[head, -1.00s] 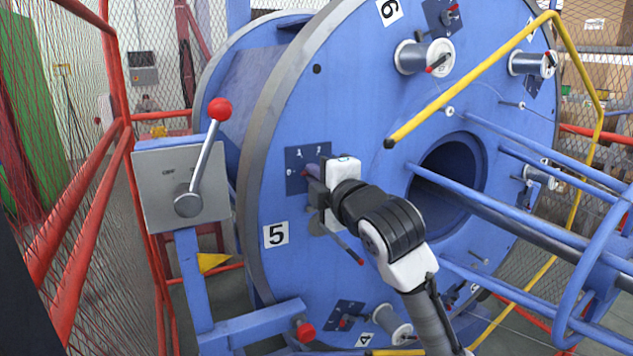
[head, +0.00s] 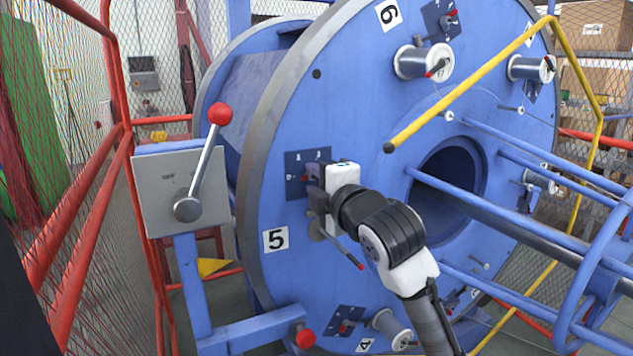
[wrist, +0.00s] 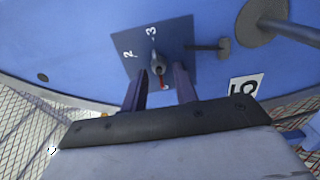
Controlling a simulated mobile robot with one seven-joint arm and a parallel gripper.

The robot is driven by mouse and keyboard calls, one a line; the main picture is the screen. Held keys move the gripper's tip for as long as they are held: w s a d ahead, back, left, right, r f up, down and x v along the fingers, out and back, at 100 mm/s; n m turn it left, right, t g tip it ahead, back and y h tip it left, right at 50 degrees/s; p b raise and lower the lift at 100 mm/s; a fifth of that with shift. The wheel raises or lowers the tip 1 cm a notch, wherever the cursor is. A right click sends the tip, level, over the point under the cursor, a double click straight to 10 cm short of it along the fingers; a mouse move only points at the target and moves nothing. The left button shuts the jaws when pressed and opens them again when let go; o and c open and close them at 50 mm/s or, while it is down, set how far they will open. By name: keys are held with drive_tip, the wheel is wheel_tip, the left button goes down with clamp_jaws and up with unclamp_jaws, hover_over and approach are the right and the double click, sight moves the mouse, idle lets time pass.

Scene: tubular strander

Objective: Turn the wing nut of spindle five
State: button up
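The wing nut (wrist: 158,62) of spindle five is a small grey piece with a red tip on a dark blue plate (wrist: 128,70) marked with numbers. The plate also shows in the head view (head: 294,186), above and right of the "5" label (head: 275,239). My gripper (wrist: 161,72) is open at the plate, with one dark finger on each side of the wing nut in the wrist view. I cannot tell whether the fingers touch it. In the head view my gripper (head: 314,188) partly hides the plate and the nut.
Just below my gripper, a bare spindle with a red-tipped rod (head: 346,252) sticks out of the blue drum (head: 345,115). A grey box with a red-knobbed lever (head: 203,165) stands at left. A yellow bar (head: 470,85) and blue tubes (head: 530,220) lie to the right.

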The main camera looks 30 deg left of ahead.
drive_tip(key=b+v, duration=0.2)
drive_tip(key=v, duration=1.1)
drive_tip(key=shift+s+d, duration=0.25)
drive_tip(key=shift+d, duration=0.05)
